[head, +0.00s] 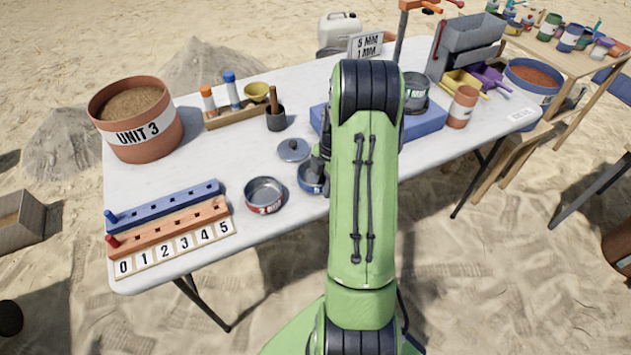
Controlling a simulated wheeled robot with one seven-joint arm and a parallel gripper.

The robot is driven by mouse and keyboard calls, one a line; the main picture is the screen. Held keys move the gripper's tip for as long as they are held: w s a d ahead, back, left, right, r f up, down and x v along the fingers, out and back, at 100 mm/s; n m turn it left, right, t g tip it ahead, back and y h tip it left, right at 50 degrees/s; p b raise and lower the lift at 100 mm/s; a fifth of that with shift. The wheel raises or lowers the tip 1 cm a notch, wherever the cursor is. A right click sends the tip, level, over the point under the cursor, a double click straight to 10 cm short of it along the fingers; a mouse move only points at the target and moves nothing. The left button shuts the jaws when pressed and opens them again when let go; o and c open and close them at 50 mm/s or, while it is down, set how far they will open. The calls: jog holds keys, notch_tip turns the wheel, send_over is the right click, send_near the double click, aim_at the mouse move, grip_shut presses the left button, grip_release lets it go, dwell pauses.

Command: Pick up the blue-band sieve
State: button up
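The blue-band sieve (308,179) is a shallow round metal pan with a blue band, on the white table near its front edge. My green arm covers its right side. My gripper (321,170) is a dark shape at the left side of my arm, over or at the sieve's right part. The arm hides most of it, so I cannot tell whether its fingers are open or touch the sieve. A similar sieve with a red band (264,196) stands just to the left, apart from the blue one.
A grey lid (294,150) lies just behind the sieves. Pegged blue (160,207) and orange (168,226) racks with a number strip lie at the front left. A UNIT 3 tub (137,131) stands at the back left. A blue block (424,124) lies behind my arm. Bare tabletop lies around the lid.

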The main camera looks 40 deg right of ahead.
jog(key=shift+r, duration=0.1)
grip_shut()
